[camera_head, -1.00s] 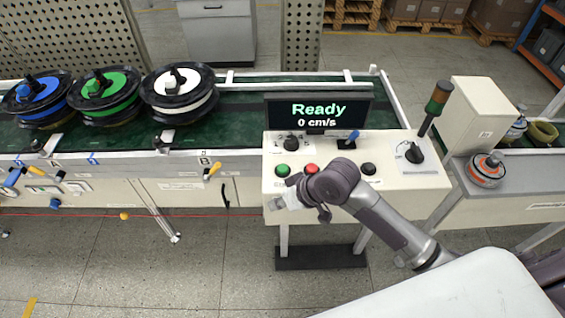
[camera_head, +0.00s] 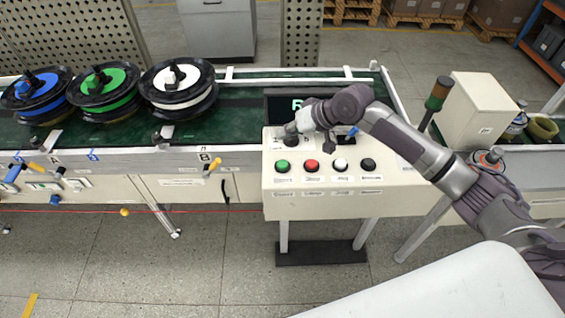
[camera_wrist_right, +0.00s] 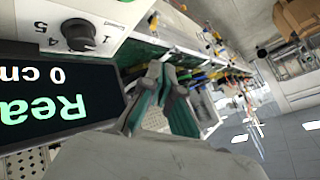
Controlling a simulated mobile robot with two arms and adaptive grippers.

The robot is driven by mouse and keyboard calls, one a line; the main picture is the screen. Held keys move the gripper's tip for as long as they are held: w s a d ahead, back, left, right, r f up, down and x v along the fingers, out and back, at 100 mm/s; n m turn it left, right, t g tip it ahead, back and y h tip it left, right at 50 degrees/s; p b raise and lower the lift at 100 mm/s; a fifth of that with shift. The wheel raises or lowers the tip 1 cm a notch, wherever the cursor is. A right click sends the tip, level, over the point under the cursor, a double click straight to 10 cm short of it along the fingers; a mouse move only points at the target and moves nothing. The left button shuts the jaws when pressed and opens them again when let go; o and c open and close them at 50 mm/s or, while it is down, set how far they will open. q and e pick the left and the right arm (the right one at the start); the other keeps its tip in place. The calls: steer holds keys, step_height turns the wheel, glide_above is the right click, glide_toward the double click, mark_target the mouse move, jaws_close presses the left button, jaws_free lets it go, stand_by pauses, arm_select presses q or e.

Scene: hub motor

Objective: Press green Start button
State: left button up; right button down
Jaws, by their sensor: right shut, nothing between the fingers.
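The green Start button (camera_head: 282,166) is at the left end of the row on the front of the cream control panel (camera_head: 400,180). In the right wrist view my right gripper's fingers (camera_wrist_right: 160,95) are together and empty, beside the display (camera_wrist_right: 55,100) and the black dial (camera_wrist_right: 79,33). The green button is not visible in the wrist view. My left gripper is not in view.
Red (camera_head: 311,165), white (camera_head: 340,165) and black (camera_head: 368,165) buttons stand right of the green one. The display (camera_head: 278,105) is partly hidden by my arm. A signal lamp (camera_head: 437,97) stands at the right.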

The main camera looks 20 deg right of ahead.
steer(key=b, duration=0.7)
glide_above(279, 162)
steer(key=s+d, duration=0.1)
steer(key=f, duration=0.6)
steer(key=shift+d+f, duration=0.2)
steer(key=shift+f+b, duration=0.4)
steer(key=shift+f, duration=0.75)
steer(key=shift+f, duration=0.2)
steer(key=shift+f, duration=0.2)
steer(key=shift+f, duration=0.65)
steer(key=shift+r, duration=0.1)
steer(key=shift+r+p, duration=0.95)
steer(key=shift+p, duration=0.1)
